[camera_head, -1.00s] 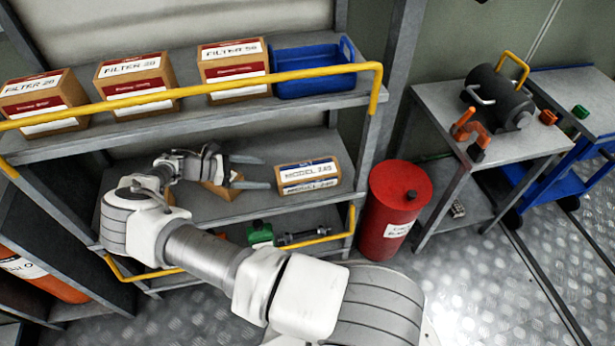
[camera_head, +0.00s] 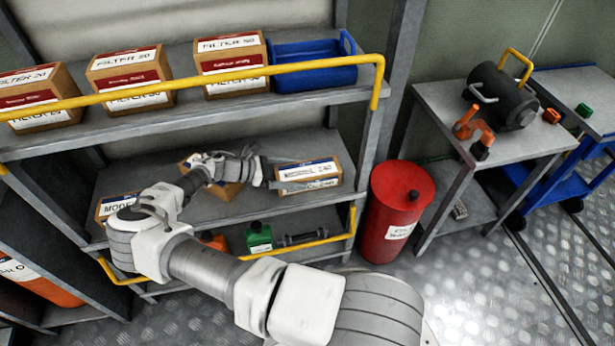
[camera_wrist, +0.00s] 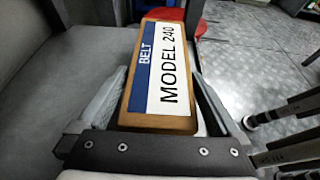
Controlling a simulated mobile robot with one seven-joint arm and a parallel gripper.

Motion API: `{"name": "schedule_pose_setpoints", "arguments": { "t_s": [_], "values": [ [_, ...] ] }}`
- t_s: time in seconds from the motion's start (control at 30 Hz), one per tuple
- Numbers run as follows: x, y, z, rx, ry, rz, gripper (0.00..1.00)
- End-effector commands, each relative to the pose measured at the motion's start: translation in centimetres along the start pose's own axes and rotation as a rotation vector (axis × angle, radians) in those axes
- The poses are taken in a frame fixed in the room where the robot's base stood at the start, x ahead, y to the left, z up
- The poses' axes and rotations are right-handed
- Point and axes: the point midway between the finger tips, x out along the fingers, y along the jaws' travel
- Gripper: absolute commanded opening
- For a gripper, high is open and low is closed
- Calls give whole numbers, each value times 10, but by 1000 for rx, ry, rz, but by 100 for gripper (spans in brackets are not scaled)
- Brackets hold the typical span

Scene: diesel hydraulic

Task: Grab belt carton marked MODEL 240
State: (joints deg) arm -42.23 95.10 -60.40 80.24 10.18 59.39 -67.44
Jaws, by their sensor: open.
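The belt carton marked MODEL 240 (camera_head: 310,174) is a brown box with a blue and white label. It stands on the middle shelf at the right end. In the wrist view the carton (camera_wrist: 165,75) fills the middle, its label reading BELT MODEL 240. My gripper (camera_head: 270,173) is open at the carton's left side. In the wrist view the fingers of my gripper (camera_wrist: 163,100) lie on either side of the carton's near end. I cannot tell whether they touch it.
Another carton (camera_head: 228,188) stands behind my wrist, and one marked MODEL (camera_head: 118,206) is at the shelf's left. A yellow rail (camera_head: 200,87) runs along the upper shelf above my arm. A red canister (camera_head: 393,213) stands right of the shelf.

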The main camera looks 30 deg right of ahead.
Motion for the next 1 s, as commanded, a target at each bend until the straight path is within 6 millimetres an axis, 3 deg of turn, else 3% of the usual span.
{"name": "schedule_pose_setpoints", "arguments": {
  "t_s": [0.07, 0.57, 1.0],
  "values": [
    [0, 0, 0, 0, 0, 0, 100],
    [-1, 0, 0, 0, 0, -1, 10],
    [-4, -2, 7, 1, 0, 0, 8]
  ]
}}
